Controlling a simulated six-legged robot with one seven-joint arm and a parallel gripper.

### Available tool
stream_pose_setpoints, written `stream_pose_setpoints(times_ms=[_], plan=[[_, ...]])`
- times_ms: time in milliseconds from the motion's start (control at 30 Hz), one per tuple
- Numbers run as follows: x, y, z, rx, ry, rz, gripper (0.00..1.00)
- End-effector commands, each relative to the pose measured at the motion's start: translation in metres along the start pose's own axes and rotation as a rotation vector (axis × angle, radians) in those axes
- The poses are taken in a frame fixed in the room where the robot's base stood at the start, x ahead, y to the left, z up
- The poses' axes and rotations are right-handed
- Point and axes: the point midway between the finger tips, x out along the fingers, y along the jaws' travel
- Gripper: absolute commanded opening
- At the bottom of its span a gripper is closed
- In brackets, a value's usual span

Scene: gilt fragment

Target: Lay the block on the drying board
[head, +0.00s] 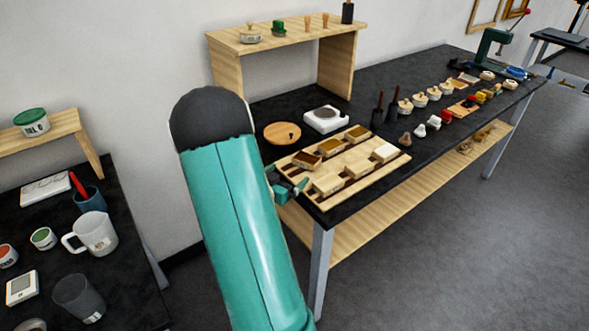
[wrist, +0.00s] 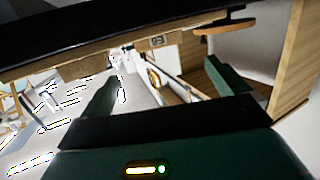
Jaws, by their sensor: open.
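A slatted wooden board (head: 318,203) lies at the near left end of the long black bench; I take it for the drying board. I cannot tell which is the task's block. My gripper (head: 292,187) is at the board's left front edge, partly hidden by my teal arm. In the wrist view, my gripper (wrist: 160,70) has its two fingers apart with no block visibly held.
A round wooden disc (head: 282,133) and a white device (head: 323,119) stand behind the board. A wooden riser (head: 226,72) is at the back. Several brushes and pots fill the bench to the right. A side table at left holds a white mug (head: 97,233).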

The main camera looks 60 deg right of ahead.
Motion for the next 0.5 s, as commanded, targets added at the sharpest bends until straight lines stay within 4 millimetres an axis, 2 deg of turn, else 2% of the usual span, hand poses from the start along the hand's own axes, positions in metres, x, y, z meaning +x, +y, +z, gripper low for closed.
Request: stream_pose_setpoints(times_ms=[133, 367, 467, 500], plan=[[-0.012, 0.000, -0.001, 0.000, 0.001, -0.001, 0.99], [-0.013, -0.001, -0.001, 0.001, 0.000, -0.002, 0.99], [-0.020, -0.013, -0.005, 0.016, -0.023, -0.044, 0.99], [-0.026, -0.023, -0.009, 0.027, -0.043, -0.080, 0.99]])
